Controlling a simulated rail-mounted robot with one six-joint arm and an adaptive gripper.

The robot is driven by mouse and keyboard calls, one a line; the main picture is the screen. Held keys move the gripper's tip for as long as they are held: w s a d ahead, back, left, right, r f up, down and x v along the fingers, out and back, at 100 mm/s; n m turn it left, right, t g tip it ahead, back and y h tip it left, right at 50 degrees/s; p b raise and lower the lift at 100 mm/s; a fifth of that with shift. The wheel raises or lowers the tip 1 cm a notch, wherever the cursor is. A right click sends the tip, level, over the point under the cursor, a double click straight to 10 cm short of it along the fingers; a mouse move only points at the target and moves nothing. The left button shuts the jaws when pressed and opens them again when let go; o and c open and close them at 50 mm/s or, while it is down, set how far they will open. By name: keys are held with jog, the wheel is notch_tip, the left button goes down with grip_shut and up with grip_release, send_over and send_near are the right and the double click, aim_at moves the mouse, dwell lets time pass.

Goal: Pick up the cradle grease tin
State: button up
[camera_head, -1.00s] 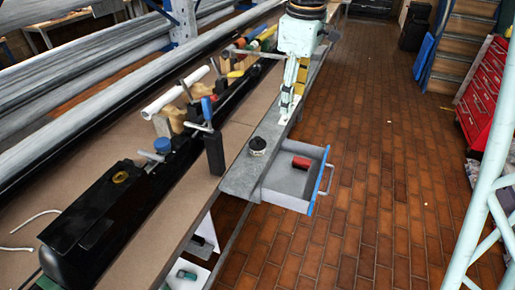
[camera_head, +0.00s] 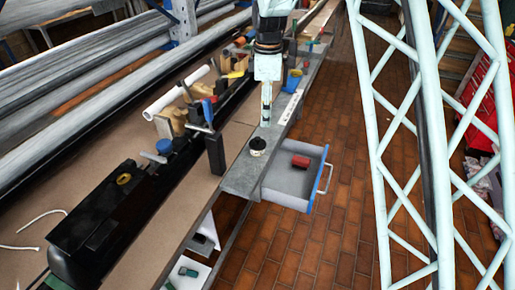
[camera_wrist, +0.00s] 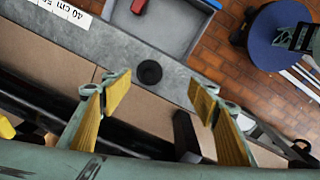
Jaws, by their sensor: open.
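A small round tin (camera_head: 257,146), dark with a pale rim, stands on the grey ledge beside the open drawer. I take it for the grease tin; no label is readable. In the wrist view the tin (camera_wrist: 149,72) is a black disc between and just beyond my fingertips. My gripper (camera_head: 266,122) points down over the ledge, a little behind the tin. In the wrist view my gripper (camera_wrist: 160,86) is open and empty, with its yellow-padded fingers well apart. Whether the fingertips are level with the tin cannot be told.
The blue-fronted drawer (camera_head: 285,182) is open and holds a red cylinder (camera_head: 300,161). A black upright post (camera_head: 215,153) stands left of the tin. A blue pot (camera_head: 292,80) and a white scale strip (camera_head: 290,107) are farther back. A pale lattice (camera_head: 410,140) crosses the right side.

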jog(key=n, duration=0.2)
send_over(258, 143)
jog(key=f, duration=0.5)
jog(key=shift+w+f+p, duration=0.25)
jog(key=shift+f+p, duration=0.1)
jog(key=shift+p, duration=0.05)
jog(key=shift+f, duration=0.15)
jog(key=shift+f+b, duration=0.6)
jog(key=shift+f, duration=3.55)
jog(key=shift+f, duration=0.15)
jog(key=shift+w+f+b, duration=0.1)
jog(key=shift+f+b, duration=0.5)
jog(key=shift+f, duration=1.85)
jog(key=c, duration=0.9)
